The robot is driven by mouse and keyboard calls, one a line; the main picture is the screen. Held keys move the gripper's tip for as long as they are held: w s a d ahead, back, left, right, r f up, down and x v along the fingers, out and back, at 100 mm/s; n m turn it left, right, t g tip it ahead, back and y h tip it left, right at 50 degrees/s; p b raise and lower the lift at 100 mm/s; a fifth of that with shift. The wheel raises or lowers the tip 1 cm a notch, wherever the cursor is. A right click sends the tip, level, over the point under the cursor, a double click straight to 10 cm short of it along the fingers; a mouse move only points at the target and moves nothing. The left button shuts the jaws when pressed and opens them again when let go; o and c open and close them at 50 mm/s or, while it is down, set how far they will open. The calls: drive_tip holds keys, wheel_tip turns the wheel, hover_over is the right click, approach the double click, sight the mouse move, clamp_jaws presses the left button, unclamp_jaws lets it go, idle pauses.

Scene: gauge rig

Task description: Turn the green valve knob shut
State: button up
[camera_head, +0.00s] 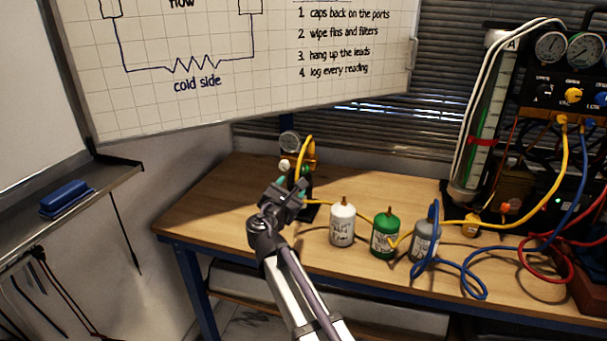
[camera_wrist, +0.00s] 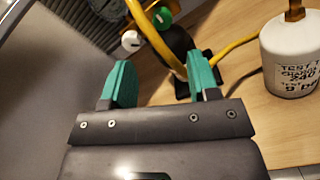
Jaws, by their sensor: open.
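The green valve knob (camera_wrist: 162,17) shows at the top of the wrist view, on a small gauge stand with a white knob (camera_wrist: 131,41) to its lower left. My gripper (camera_wrist: 158,65) is open, with its two green-padded fingers apart and nothing between them but a view of the yellow hose and the stand. The knob lies beyond the fingertips, apart from them. In the head view my gripper (camera_head: 288,190) is in front of the stand, whose round gauge (camera_head: 289,142) shows above it. The green knob is hard to make out there.
A yellow hose (camera_wrist: 153,45) loops close by the knob. White (camera_head: 342,225), green (camera_head: 385,236) and grey (camera_head: 424,241) bottles stand to the right on the wooden bench (camera_head: 230,205). Hoses and a large gauge rig (camera_head: 570,95) fill the right. The bench's left end is clear.

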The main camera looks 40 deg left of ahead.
sight(303, 171)
drive_tip(key=x, duration=1.1)
drive_tip(key=shift+d, duration=0.15)
drive_tip(key=shift+c, duration=0.4)
drive_tip(key=c, duration=0.8)
drive_tip(key=shift+c, duration=0.2)
